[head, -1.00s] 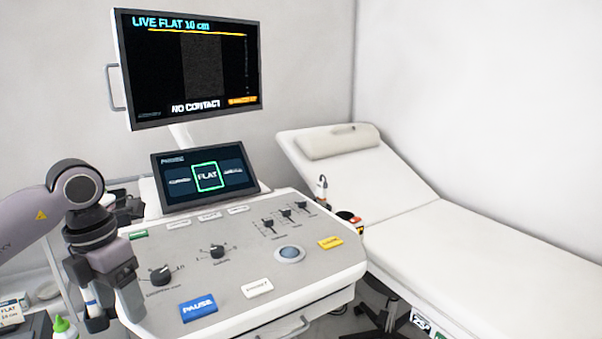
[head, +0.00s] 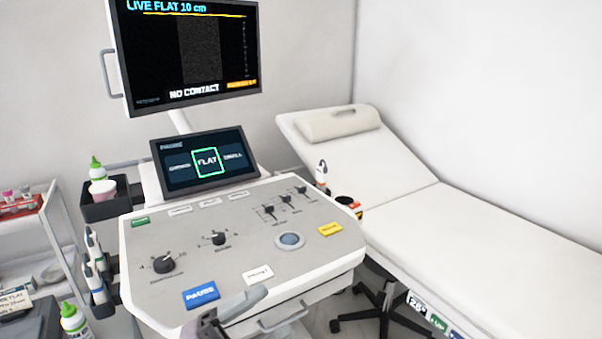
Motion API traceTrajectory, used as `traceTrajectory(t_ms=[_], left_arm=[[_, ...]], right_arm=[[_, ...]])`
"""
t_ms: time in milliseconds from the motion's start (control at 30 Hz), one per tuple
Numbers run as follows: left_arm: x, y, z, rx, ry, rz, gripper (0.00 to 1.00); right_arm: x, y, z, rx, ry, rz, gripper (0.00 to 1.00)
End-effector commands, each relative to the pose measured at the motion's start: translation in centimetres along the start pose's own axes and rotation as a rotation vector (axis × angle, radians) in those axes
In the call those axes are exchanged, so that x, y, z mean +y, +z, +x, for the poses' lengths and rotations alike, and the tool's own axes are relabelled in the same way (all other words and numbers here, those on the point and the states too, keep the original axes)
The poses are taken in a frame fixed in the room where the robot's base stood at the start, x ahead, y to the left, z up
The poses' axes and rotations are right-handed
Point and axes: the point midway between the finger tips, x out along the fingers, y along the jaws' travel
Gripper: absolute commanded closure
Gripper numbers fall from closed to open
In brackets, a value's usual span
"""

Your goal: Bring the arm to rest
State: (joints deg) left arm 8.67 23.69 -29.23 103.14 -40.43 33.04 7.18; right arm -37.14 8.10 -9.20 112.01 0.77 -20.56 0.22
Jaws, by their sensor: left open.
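My left gripper (head: 222,318) shows only in part at the bottom edge of the head view, in front of the ultrasound console (head: 215,270). It is open, and I see nothing held in it. It is low, near the console's front edge below the blue PAUSE key (head: 201,295). The rest of my left arm is mostly below the picture. My right gripper is out of view.
The monitor (head: 190,60) reads LIVE FLAT 10 cm and NO CONTACT. Probes (head: 97,268) hang at the console's left side, by a green-capped bottle (head: 74,322). A trolley (head: 68,230) stands left. The exam couch (head: 470,235) fills the right.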

Motion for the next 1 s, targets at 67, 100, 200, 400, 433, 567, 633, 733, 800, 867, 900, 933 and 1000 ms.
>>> traceTrajectory(t_ms=[67,100,200,400,433,567,633,733,800,867,900,933,1000], left_arm=[[0.5,1.5,-1.7,-0.157,-0.089,-0.135,0.31],[0.9,2.4,-2.8,-0.238,-0.126,-0.2,0.31],[2.6,4.5,-6.2,-0.446,-0.205,-0.364,0.31],[8.8,6.3,-15.2,-0.876,-0.296,-0.703,0.31],[9.9,6.2,-16.6,-0.938,-0.302,-0.752,0.31],[14.3,4.7,-22.0,-1.164,-0.311,-0.937,0.31],[16.0,3.7,-24.1,-1.25,-0.31,-1.012,0.31],[17.6,2.5,-25.9,-1.329,-0.306,-1.083,0.31],[18.2,2.1,-26.6,-1.358,-0.303,-1.107,0.31],[18.4,1.9,-26.8,-1.367,-0.303,-1.117,0.31],[18.4,1.9,-26.9,-1.369,-0.302,-1.119,0.31],[18.5,1.9,-26.9,-1.369,-0.302,-1.118,0.31],[18.4,2.0,-26.9,-1.368,-0.302,-1.117,0.31]], right_arm=[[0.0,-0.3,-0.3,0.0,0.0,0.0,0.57],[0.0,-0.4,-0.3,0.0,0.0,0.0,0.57],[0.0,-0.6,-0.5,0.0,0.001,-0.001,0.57],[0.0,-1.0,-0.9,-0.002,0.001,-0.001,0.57],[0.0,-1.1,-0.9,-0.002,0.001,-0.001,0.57],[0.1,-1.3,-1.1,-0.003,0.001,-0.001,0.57],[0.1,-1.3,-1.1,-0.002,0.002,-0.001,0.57],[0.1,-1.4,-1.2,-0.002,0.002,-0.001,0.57],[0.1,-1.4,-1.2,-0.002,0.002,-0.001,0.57],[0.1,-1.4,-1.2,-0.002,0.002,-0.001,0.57],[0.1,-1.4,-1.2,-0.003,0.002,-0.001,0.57],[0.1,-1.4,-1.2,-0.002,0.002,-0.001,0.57],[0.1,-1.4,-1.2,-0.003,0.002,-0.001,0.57]])
